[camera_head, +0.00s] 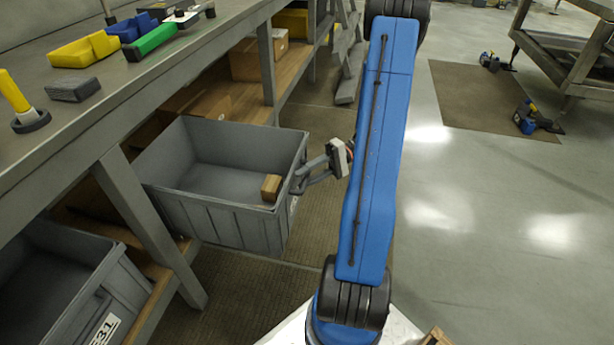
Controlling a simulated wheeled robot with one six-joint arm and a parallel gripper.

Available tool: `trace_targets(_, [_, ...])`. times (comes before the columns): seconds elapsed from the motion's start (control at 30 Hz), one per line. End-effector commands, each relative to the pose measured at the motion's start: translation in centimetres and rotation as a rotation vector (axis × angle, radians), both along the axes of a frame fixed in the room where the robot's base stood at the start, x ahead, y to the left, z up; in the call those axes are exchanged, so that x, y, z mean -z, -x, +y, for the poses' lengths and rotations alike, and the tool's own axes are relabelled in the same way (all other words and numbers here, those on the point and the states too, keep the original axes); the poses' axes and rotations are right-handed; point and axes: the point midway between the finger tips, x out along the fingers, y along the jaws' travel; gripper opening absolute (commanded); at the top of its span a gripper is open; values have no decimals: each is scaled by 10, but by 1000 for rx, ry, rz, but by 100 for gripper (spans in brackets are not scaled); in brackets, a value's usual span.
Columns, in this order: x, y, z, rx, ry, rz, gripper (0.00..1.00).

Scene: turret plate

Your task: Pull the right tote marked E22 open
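A grey open-top tote (225,222) juts out from the lower shelf of the workbench, well past the bench's front edge. A small brown box (271,187) lies inside it near the front right corner. A white label shows edge-on on its front face, too slanted to read. My gripper (299,183) is at the tote's front handle, with its dark fingers reaching left to it. The fingertips and handle overlap in this view, so I cannot tell how tightly they close.
A second grey tote (60,285) with a label sits on the shelf at the lower left. A bench leg (150,225) stands between the totes. The workbench top (110,95) holds coloured blocks and tools. Open floor (470,230) lies to the right.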

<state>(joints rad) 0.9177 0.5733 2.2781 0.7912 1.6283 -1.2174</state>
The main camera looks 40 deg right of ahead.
Motion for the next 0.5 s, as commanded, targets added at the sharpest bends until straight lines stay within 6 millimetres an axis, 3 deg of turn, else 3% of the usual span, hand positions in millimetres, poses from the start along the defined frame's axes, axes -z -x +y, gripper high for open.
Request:
trace_targets(0.23, [-2, 2, -17, 1, 0, -1, 32])
trace_targets(0.5, [-10, 10, -67, 2, 0, -1, 32])
